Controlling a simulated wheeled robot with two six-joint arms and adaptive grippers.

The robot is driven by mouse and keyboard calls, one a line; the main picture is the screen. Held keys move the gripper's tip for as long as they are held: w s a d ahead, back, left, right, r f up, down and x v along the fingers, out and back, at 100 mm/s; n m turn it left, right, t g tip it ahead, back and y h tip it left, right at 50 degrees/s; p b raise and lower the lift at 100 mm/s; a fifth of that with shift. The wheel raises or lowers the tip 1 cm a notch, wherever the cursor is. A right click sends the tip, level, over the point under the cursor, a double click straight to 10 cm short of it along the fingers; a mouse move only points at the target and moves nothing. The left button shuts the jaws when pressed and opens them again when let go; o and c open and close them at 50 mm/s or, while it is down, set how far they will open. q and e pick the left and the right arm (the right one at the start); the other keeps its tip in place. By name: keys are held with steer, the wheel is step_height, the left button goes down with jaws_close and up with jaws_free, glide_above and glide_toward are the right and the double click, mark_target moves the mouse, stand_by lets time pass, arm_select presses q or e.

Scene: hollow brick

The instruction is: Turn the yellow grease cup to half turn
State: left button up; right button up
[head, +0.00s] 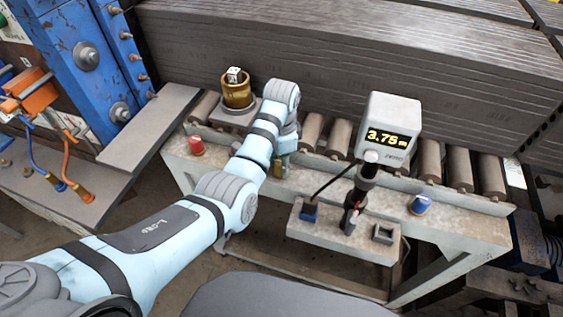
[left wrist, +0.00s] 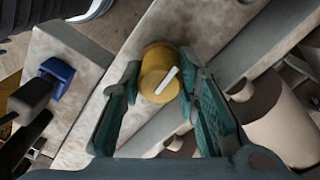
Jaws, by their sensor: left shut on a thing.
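The yellow grease cup (left wrist: 153,70) shows in the left wrist view as a round cap with a white line slanting up to the right across its top. My left gripper (left wrist: 161,78) is shut on it, with one teal finger on each side. In the head view my left gripper (head: 281,163) is at the front ledge of the roller bench, and my own wrist hides most of it and the cup. A red cup (head: 196,146) stands to its left and a blue cup (head: 421,204) to its right. My right gripper is not in view.
A thin rod slants to a blue block (head: 310,212) on the lower shelf. A brass pot (head: 237,90) stands behind. Rollers (head: 431,160) line the bench.

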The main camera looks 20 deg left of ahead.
arm_select(q)
steer(key=shift+r+m, duration=0.1)
steer(key=shift+m, duration=0.4)
steer(key=o, duration=1.2)
steer(key=shift+c, duration=0.2)
steer(key=shift+s, duration=0.1)
